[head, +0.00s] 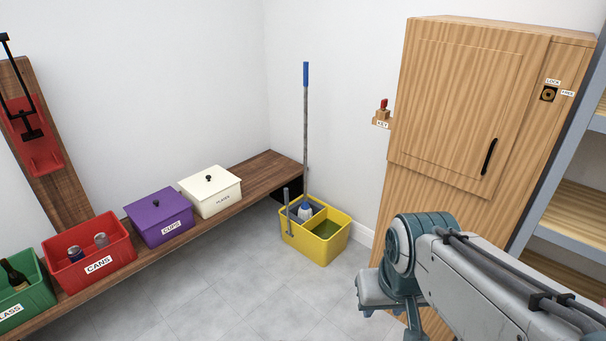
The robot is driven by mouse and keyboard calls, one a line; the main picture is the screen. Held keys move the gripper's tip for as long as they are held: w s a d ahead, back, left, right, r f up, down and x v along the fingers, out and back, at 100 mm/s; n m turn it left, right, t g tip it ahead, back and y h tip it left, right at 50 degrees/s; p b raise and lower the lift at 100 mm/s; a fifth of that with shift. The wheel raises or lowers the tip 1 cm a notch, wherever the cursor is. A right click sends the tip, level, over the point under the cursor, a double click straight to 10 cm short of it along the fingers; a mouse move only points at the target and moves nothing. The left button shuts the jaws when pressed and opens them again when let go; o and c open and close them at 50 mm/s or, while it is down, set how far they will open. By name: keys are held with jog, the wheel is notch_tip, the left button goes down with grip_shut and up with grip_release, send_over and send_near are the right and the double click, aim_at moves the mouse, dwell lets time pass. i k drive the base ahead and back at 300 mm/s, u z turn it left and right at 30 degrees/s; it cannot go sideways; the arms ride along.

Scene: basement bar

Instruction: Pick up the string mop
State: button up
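The string mop (306,130) stands upright in the yellow mop bucket (319,252) near the room's corner. Its long grey handle has a blue grip at the top, and its pale head with a blue fitting sits low in the bucket, partly hidden by the rim. The bucket has a grey upright lever at its left side. My arm reaches in from the lower right, well to the right of the bucket and apart from the mop. The fingertips of my gripper cannot be made out in this view.
A wooden bench (262,176) along the left wall holds a green bin (38,297), a red CANS bin (105,268), a purple CUPS box (160,222) and a white box (212,196). A wooden cabinet (450,110) stands at right. Grey floor (215,290) before the bucket is clear.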

aim_at(305, 213)
jog(key=u, duration=0.5)
jog(key=k, duration=0.6)
jog(key=u, duration=0.7)
jog(key=i, duration=2.95)
jog(key=z, duration=1.05)
jog(key=i, duration=0.9)
jog(key=z, duration=1.7)
jog(key=i, duration=0.55)
jog(key=z, duration=0.4)
